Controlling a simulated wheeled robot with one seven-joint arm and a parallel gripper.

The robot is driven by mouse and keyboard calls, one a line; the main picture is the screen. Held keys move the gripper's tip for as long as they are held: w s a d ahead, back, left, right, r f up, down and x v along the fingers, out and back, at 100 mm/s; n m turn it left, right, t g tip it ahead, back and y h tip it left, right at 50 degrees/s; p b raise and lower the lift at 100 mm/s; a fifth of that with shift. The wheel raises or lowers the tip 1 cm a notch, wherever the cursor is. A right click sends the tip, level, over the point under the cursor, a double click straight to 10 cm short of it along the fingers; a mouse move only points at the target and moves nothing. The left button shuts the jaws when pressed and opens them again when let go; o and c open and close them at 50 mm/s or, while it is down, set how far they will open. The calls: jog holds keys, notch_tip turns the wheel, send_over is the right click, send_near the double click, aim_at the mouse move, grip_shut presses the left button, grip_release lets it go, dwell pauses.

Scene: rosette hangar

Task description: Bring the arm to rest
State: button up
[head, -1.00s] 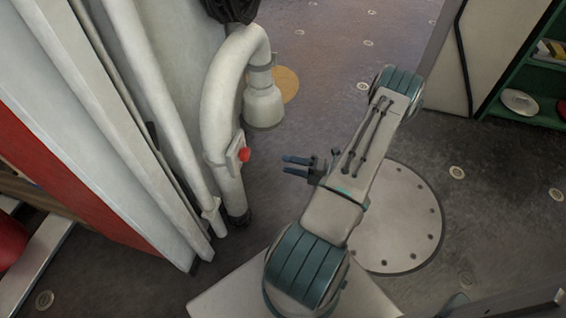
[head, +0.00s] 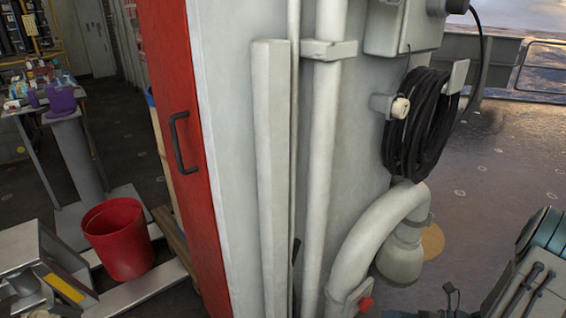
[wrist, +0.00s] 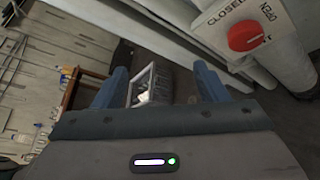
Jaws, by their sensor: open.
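My gripper shows in the wrist view (wrist: 162,88), with two blue fingers spread apart and nothing between them. In the head view only part of my arm shows at the bottom right corner, and a small dark part of the gripper is at the bottom edge. A red button (wrist: 248,32) on a white plate marked "CLOSED" is at the upper right of the wrist view, apart from the fingers. The same red button (head: 366,304) shows at the bottom of the head view, on the curved white pipe.
The curved pipe (head: 352,255), a coiled black hose (head: 422,125) and a red door edge (head: 180,130) with a handle stand close by. A red bucket (head: 120,242) and a table with purple items (head: 62,101) are at left. Open floor (head: 500,190) lies at right.

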jog(key=s+a+r+n+g+h+p, duration=0.1)
jog(key=s+a+r+n+h+p, duration=0.2)
jog(key=r+n, duration=0.8)
jog(key=s+a+r+n+g+h+p, duration=0.1)
jog(key=s+a+r+n+h+p, duration=0.2)
jog(key=a+r+n+h, duration=0.3)
jog(key=s+a+r+n+g+h+p, duration=0.2)
jog(key=s+a+r+n+h+p, duration=0.1)
jog(key=r+n, duration=1.3)
jog(key=shift+s+a+r+h+p, duration=0.25)
jog(key=shift+a+r+h+p, duration=0.75)
jog(key=shift+a, duration=0.65)
jog(key=shift+f, duration=0.2)
